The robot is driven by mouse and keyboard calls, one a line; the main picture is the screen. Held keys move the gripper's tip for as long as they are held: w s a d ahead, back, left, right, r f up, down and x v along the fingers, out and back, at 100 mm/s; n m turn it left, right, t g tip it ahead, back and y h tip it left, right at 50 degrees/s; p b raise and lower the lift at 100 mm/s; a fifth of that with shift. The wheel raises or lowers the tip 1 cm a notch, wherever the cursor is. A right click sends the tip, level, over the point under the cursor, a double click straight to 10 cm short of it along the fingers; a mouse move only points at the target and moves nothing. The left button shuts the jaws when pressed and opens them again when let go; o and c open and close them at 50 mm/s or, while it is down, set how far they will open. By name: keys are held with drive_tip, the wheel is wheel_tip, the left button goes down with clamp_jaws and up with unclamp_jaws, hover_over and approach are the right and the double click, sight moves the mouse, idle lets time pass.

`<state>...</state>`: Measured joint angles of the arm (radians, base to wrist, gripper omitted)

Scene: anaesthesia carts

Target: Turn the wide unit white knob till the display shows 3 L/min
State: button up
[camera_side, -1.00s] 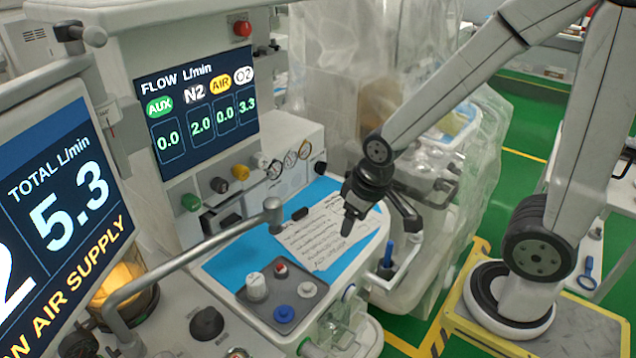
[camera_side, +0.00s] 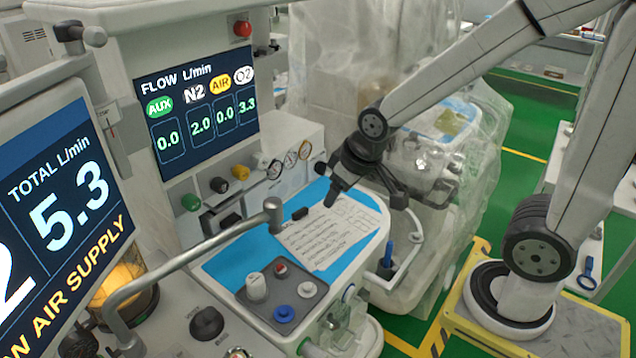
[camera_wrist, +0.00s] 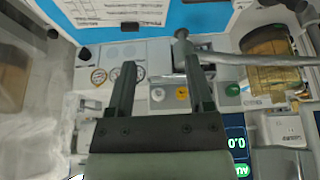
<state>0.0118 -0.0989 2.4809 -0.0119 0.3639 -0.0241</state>
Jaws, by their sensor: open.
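The wide flow display (camera_side: 205,110) reads AUX 0.0, N2 2.0, AIR 0.0 and O2 3.3; the O2 label is white. Below it is a row of green, black, yellow and white knobs. The white knob (camera_side: 262,160) is at the right end of that row, small and pale against the panel. In the wrist view the white knob (camera_wrist: 157,94) shows between my fingers, near the yellow one. My gripper (camera_side: 365,199) is open and empty, above the right part of the blue work surface, right of the knobs and apart from them. It also shows in the wrist view (camera_wrist: 160,65).
Round gauges (camera_side: 290,159) sit right of the white knob. A metal rail (camera_side: 190,258) crosses in front of the panel. Written paper (camera_side: 330,235) lies on the blue surface. A knob plate (camera_side: 283,290) is at its front. A second display (camera_side: 65,195) stands at left.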

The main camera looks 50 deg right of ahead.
sight(265, 163)
drive_tip(key=w+d+n+t, duration=0.2)
drive_tip(key=w+d+t, duration=0.1)
drive_tip(key=w+t, duration=1.15)
drive_tip(key=shift+g, duration=0.55)
drive_tip(key=f, duration=0.1)
drive_tip(key=w+f, duration=0.1)
drive_tip(key=f, duration=0.2)
drive_tip(key=shift+w+a+f, duration=0.15)
drive_tip(key=shift+w+a, duration=0.1)
drive_tip(key=shift+w, duration=0.15)
drive_tip(key=shift+w, duration=3.75)
